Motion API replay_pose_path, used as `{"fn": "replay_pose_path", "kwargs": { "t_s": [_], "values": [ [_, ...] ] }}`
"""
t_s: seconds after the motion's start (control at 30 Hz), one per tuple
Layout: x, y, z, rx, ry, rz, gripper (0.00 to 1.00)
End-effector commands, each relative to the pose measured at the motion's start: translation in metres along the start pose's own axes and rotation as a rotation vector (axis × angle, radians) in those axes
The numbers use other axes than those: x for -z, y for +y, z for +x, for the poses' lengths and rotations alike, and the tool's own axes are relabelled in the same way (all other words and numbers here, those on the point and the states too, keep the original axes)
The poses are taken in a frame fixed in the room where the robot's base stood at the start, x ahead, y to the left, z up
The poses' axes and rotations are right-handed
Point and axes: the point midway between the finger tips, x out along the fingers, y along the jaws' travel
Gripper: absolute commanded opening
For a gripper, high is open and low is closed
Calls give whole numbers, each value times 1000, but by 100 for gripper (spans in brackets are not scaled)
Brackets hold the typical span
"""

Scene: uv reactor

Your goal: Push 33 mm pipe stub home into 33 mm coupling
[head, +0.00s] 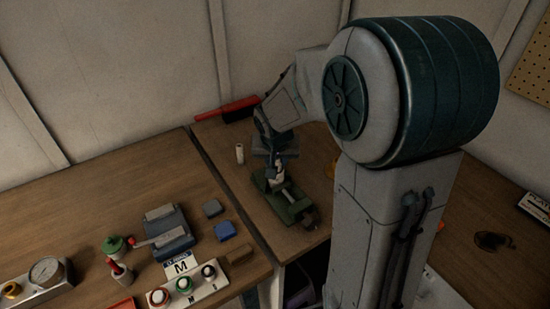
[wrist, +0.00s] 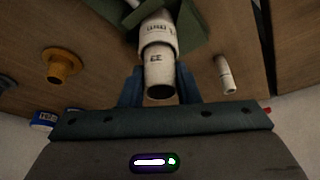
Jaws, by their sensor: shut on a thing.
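In the wrist view the white pipe stub (wrist: 159,77) sits between the two blue fingers of my gripper (wrist: 160,88), its open dark end toward the camera. The gripper is shut on it. The stub's far end meets a wider white coupling (wrist: 157,36) with dark print; how deep it sits inside cannot be told. The coupling is held in a green vise (wrist: 190,25). In the head view my gripper (head: 274,172) is small above the green vise (head: 288,203), and the white parts between them are partly hidden.
A loose white pipe piece (head: 239,153) stands left of the vise; it also shows in the wrist view (wrist: 225,75). An orange flanged part (wrist: 62,66) stands on the other side. A red-handled brush (head: 228,109) lies behind. A control box (head: 185,287) and blue blocks (head: 225,230) are on the left table.

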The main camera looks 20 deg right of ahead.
Motion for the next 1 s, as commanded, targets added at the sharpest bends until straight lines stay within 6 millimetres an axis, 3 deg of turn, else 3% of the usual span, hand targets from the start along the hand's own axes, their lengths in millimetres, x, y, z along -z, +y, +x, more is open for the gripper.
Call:
{"fn": "replay_pose_path", "kwargs": {
  "t_s": [0.23,0.27,0.3,0.33,0.73,1.0],
  "values": [
    [-2,0,4,0,0,1,8],
    [-1,0,3,0,0,1,38],
    [-1,0,2,0,0,1,49],
    [-1,0,2,0,0,1,51],
    [1,0,-4,0,1,1,51],
    [1,0,-50,1,6,1,51]
  ]
}}
